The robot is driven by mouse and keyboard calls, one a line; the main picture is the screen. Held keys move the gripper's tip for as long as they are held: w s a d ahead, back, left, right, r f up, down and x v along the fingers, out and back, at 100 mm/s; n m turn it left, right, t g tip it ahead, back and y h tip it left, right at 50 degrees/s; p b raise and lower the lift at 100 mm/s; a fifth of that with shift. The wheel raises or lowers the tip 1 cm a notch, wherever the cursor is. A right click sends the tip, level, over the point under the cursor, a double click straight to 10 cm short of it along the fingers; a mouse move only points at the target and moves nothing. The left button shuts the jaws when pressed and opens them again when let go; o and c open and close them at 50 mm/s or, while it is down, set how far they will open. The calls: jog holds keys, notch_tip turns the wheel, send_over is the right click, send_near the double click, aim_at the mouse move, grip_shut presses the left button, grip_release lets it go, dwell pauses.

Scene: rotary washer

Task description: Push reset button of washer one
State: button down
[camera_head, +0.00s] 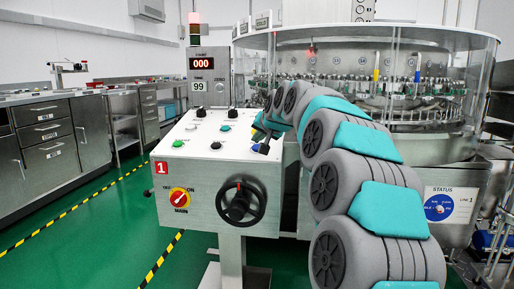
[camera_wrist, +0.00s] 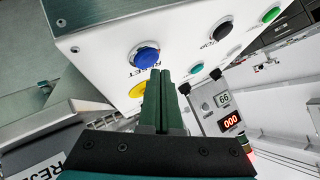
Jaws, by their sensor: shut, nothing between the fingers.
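The washer control panel (camera_head: 207,142) is a white sloped console with a red "1" label on its left edge. In the wrist view, the blue button (camera_wrist: 145,55) sits on the white panel with the lettering "RESET" beside it. My gripper (camera_wrist: 168,72) is shut and empty, its dark green fingers side by side. The fingertips are just below and right of the blue button; whether they touch it cannot be told. In the head view, my gripper (camera_head: 266,139) is over the panel's right side, and the blue button (camera_head: 256,147) shows small beside it.
A counter display (camera_head: 202,63) reads 000. The glass-walled rotary washer (camera_head: 400,45) stands behind my arm. A yellow button (camera_wrist: 137,91) is near the fingers.

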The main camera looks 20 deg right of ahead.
jog(key=shift+f, duration=0.3)
jog(key=shift+w+d+f, duration=0.1)
jog(key=shift+w+f, duration=0.05)
jog(key=shift+f, duration=0.25)
dwell(0.9)
jog(key=shift+r+p, duration=0.3)
jog(key=shift+r, duration=0.55)
jog(key=r, duration=0.1)
jog(key=s+r+p, duration=0.1)
jog(key=r, duration=0.1)
jog(key=a+r+p, duration=0.1)
jog(key=shift+s+r, duration=0.2)
jog(key=shift+r, duration=0.2)
dwell(0.5)
